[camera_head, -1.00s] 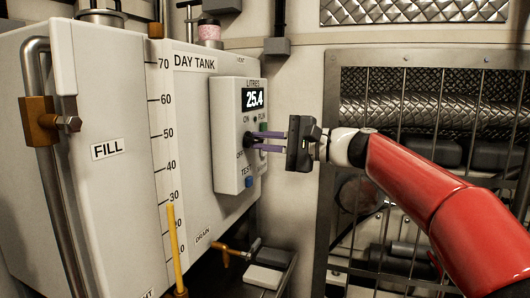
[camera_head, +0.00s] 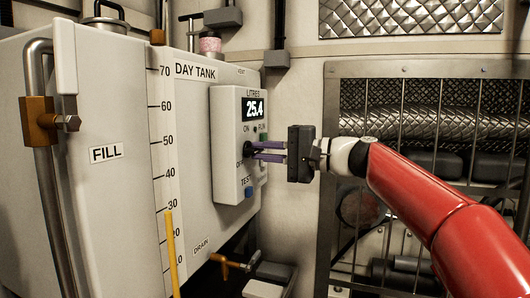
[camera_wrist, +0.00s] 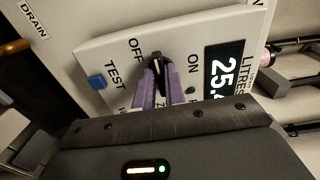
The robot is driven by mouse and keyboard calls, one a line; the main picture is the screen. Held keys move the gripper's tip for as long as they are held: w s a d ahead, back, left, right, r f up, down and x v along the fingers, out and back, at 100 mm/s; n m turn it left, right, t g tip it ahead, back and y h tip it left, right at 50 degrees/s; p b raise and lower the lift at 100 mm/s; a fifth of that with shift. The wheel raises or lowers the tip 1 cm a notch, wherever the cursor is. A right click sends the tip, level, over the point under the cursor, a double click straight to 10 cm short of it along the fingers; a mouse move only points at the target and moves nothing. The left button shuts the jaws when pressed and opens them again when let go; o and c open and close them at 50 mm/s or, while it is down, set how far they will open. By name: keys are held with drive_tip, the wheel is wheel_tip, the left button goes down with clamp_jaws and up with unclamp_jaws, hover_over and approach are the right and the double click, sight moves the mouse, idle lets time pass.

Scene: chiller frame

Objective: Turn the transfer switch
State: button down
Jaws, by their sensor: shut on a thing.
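The transfer switch is a black knob (camera_wrist: 157,62) on the face of a pale control box (camera_head: 228,178), which is fixed to the day tank. In the wrist view the knob sits between the OFF and ON labels. My gripper (camera_head: 253,151) reaches the box from the right with its two purple fingers. The fingers are shut on the knob, one on each side, as the wrist view also shows. They hide part of the knob and some lettering below it, so its exact pointing direction is hard to tell.
The box has a display (camera_head: 256,106) reading 25.4 litres, a blue TEST button (camera_wrist: 97,82) and a green part by RUN (camera_head: 263,137). A drain valve (camera_head: 230,263) sits below. A metal grille (camera_head: 430,140) stands behind my arm at right.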

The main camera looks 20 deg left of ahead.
drive_tip(key=c, duration=1.5)
unclamp_jaws()
drive_tip(key=shift+o, duration=0.2)
drive_tip(key=d, duration=0.8)
drive_tip(key=shift+s, duration=0.3)
drive_tip(key=shift+a+f, duration=0.1)
drive_tip(key=s+d+f+t+h+p, duration=0.2)
drive_tip(key=s+f+t+h+p, duration=0.15)
drive_tip(key=s+f+h, duration=0.4)
drive_tip(key=s+d+f+h+p, duration=0.3)
drive_tip(key=s+d+f+h, duration=0.2)
drive_tip(key=s+d+f, duration=0.2)
drive_tip(key=s+d+f+h+p, duration=0.4)
drive_tip(key=s+d+f, duration=0.4)
drive_tip(key=s+d, duration=0.4)
drive_tip(key=d+t+h, duration=0.1)
drive_tip(key=d, duration=0.3)
drive_tip(key=shift+s+d+f+n, duration=0.2)
drive_tip(key=shift+d+n, duration=0.1)
drive_tip(key=shift+n, duration=0.1)
